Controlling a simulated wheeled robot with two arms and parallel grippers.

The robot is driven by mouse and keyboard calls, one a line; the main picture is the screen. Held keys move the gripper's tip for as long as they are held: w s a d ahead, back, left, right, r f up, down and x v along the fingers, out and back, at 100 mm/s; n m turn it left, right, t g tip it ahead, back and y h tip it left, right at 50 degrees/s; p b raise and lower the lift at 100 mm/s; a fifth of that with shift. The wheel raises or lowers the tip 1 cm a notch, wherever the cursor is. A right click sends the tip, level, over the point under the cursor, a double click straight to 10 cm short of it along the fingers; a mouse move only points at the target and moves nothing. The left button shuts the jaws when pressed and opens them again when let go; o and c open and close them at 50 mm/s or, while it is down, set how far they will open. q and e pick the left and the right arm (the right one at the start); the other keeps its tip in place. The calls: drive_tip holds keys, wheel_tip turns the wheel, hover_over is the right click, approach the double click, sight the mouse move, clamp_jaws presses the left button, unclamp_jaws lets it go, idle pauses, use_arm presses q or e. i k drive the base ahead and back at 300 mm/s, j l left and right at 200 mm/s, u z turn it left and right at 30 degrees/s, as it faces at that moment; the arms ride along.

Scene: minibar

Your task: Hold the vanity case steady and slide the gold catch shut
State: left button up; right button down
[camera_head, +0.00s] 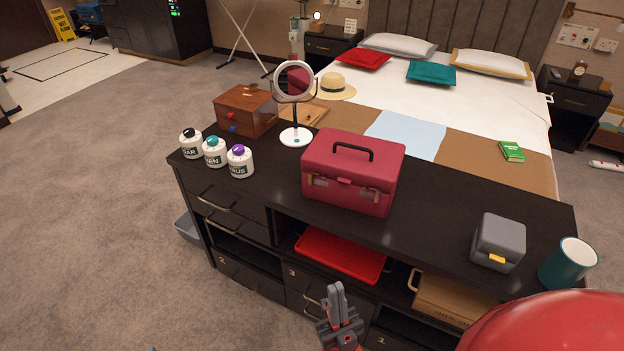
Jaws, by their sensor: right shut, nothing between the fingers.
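The vanity case (378,165), a dark pink box with a black handle on its lid, stands upright on the black cabinet top with its lid down. Small metal catches show on its front, one gold-toned catch (317,181) at the left and another near the right, with a pink clasp (344,181) between them. Whether each catch is fastened is too small to tell. My right gripper (335,291) is shut and empty, in front of the cabinet and below the case, apart from it. My left gripper is out of view.
On the black cabinet (275,170) stand several jars, a round mirror (295,80), a wooden box (245,110), a grey box (498,240) with a yellow catch and a teal cup (567,264). A red tray (340,256) lies in the shelf below. The bed is behind.

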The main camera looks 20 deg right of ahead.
sight(310, 174)
drive_tip(key=i+l+z, duration=0.2)
drive_tip(key=z, duration=0.25)
drive_tip(key=i+l+z, duration=0.25)
drive_tip(key=z, duration=0.15)
